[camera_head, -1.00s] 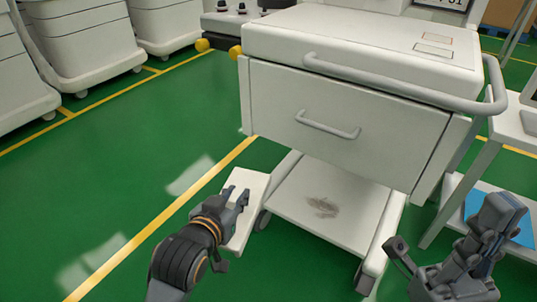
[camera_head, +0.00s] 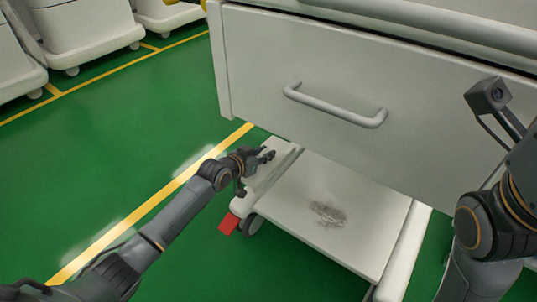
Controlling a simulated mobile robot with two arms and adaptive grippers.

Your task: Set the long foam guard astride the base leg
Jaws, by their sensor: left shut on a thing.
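The long foam guard (camera_head: 261,179) is a pale block at the left side of the cart's low base. My left gripper (camera_head: 261,158) is shut on it, and the fingers cover part of it. The guard lies over or right against the left base leg (camera_head: 242,205). White merges with white there, so I cannot tell whether it sits astride the leg or just above it. My right arm stands at the right edge with its wrist camera showing. Its gripper fingers are out of the picture.
The cart's big drawer front (camera_head: 330,110) with its grey handle (camera_head: 335,108) overhangs the base. The base shelf (camera_head: 345,215) has a brown smudge. A red tab (camera_head: 228,223) and a caster (camera_head: 252,224) are at the leg's near end. Green floor is clear at left.

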